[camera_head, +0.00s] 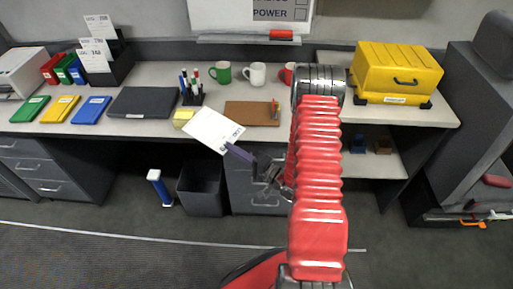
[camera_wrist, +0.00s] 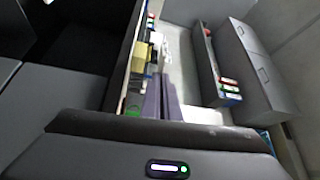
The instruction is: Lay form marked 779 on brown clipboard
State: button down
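A white form (camera_head: 212,130) is held up in front of the desk, left of the brown clipboard (camera_head: 246,114). Its printed number is too small to read. My gripper (camera_head: 232,149) is shut on the form's lower right corner, and the form hangs tilted past the desk's front edge. The brown clipboard lies flat on the desk with a clip at its right end, and no paper shows on it. In the wrist view, the dark purple fingers of my gripper (camera_wrist: 161,98) are close together; the form is hard to make out there.
A yellow sticky pad (camera_head: 182,118) and a pen holder (camera_head: 192,95) stand left of the clipboard. Several mugs (camera_head: 254,74) stand behind it. A yellow case (camera_head: 395,72) is on the right. Other forms stand in a dark rack (camera_head: 112,68) at the left.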

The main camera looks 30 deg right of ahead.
jog(key=a+r+y, duration=0.1)
jog(key=a+r, duration=0.1)
jog(key=a, duration=1)
jog(key=shift+s+r+n+g, duration=0.35)
jog(key=shift+r+n+g, duration=0.05)
